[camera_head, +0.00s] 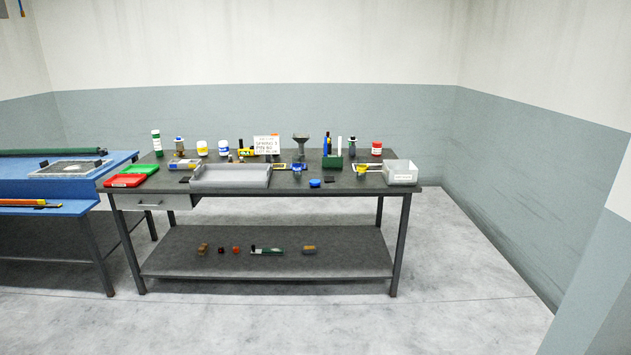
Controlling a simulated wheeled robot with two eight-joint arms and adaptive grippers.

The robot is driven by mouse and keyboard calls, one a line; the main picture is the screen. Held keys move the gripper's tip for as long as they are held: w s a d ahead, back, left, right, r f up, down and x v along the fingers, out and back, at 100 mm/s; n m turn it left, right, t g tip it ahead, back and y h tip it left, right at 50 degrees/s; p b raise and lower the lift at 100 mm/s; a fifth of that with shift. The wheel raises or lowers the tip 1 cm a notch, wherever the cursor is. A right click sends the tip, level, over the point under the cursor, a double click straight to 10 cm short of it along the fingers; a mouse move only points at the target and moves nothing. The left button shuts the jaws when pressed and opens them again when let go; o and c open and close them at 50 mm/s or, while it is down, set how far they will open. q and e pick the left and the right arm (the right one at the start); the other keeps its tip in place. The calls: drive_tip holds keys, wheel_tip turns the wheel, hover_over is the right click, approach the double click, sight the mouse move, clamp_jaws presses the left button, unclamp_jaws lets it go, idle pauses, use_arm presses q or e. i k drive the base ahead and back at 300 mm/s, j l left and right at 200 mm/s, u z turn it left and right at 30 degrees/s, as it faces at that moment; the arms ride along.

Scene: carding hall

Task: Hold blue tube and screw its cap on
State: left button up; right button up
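A small clear tube-like container with a blue band (297,171) stands upright near the front middle of the dark workbench; it may be the blue tube. A loose, flat blue cap (314,183) lies on the bench just right of it, apart from it. Both are small in the picture, so threads and openings cannot be made out. Neither of my grippers shows in the head view.
The dark workbench (220,203) carries a grey tray (230,186), red tray (124,181), green tray (140,169) and white bin (400,180). Bottles and a sign (266,145) line its back. A blue table (60,190) stands left. The floor in front is clear.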

sight(297, 160)
drive_tip(key=i, duration=3.8)
drive_tip(key=u, duration=0.55)
